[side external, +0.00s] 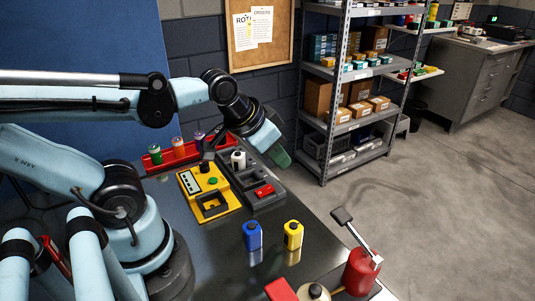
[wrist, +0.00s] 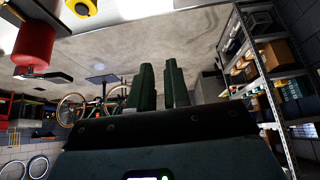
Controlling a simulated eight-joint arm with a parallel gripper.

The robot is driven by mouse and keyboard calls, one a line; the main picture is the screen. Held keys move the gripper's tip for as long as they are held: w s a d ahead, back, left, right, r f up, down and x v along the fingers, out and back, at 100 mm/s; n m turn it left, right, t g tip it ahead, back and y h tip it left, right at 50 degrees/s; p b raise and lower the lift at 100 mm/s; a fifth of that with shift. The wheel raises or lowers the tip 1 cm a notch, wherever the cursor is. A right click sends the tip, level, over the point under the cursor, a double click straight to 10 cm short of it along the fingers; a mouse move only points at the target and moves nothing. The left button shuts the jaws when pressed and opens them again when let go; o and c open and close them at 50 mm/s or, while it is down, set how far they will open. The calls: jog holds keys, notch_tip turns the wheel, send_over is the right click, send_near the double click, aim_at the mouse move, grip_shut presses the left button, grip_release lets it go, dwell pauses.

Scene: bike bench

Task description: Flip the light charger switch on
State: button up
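A dark grey unit (side external: 262,198) with a red switch (side external: 264,190) on its near end lies on the bench in the side external view. Beside it on the left is a yellow device (side external: 211,193) with a green button, a dark knob and a square opening. Which of the two is the light charger is not labelled legibly, and the switch's position is too small to tell. My gripper (side external: 280,158) is in the air above and behind the grey unit, touching nothing visible. In the wrist view my gripper (wrist: 160,88) has two dark green fingers with a narrow empty gap between them.
A red tray (side external: 180,153) with cylinders lies behind the devices. Blue (side external: 252,236) and yellow (side external: 293,235) bottles stand in front, and a red can (side external: 361,272) is near the right edge. A shelf rack (side external: 340,130) stands beyond the bench. Bare bench lies left of the bottles.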

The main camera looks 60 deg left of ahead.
aim_at(270, 187)
jog(key=a+g, duration=0.1)
jog(key=a+r+g, duration=0.1)
jog(key=a, duration=0.1)
jog(key=a+r+g, duration=0.1)
jog(key=g, duration=0.1)
jog(key=shift+w+a+r, duration=0.1)
jog(key=shift+a+r, duration=0.1)
jog(key=shift+a, duration=0.15)
grip_shut()
jog(key=shift+a+r+g, duration=0.3)
jog(key=shift+a+g, duration=0.3)
jog(key=shift+f, duration=0.1)
jog(key=shift+w+f, duration=0.25)
jog(key=shift+f, duration=2.05)
jog(key=shift+w+f, duration=0.25)
jog(key=shift+f, duration=2)
jog(key=shift+w+f, duration=0.25)
jog(key=shift+f, duration=2.05)
jog(key=shift+f, duration=0.15)
jog(key=shift+s, duration=0.1)
jog(key=shift+s+r, duration=0.25)
jog(key=shift+s, duration=0.4)
jog(key=shift+r, duration=0.15)
notch_tip(270, 187, up, 14)
jog(key=w, duration=0.1)
jog(key=shift+w+f, duration=0.2)
jog(key=shift+w, duration=0.15)
